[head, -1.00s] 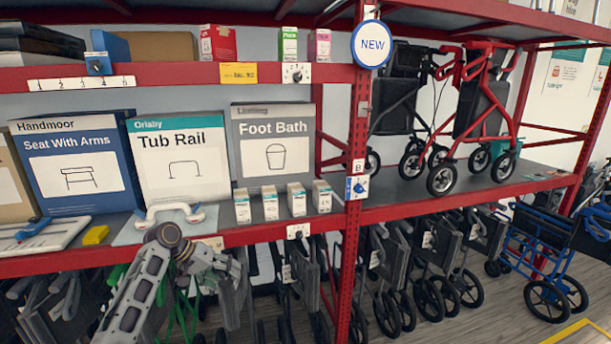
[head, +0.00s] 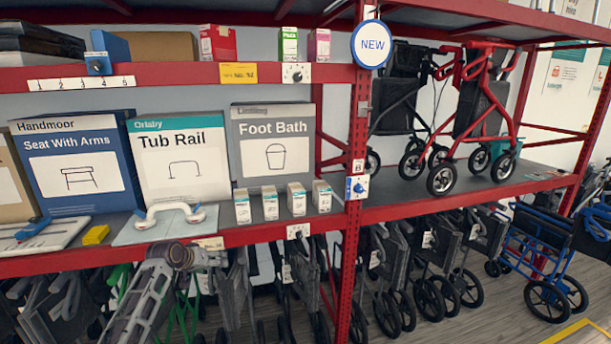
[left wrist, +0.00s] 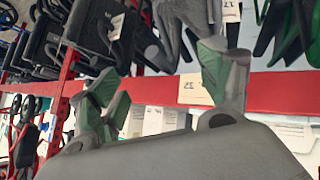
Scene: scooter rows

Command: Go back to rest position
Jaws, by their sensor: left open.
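My left arm rises from the bottom left of the head view, in front of the shelving. My left gripper (head: 207,260) is just below the front edge of the middle shelf, partly hidden by my own wrist. In the left wrist view, the left gripper (left wrist: 160,88) has its two green-padded fingers spread wide, with nothing between them. The red shelf edge with a price tag (left wrist: 193,89) shows behind the fingers. My right gripper is in neither view.
The red middle shelf edge (head: 265,234) runs close above the gripper. A white grab bar (head: 172,212) lies on that shelf, before a Tub Rail box (head: 182,165). Folded wheelchairs (head: 420,265) crowd the space below. A red upright (head: 352,255) stands to the right.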

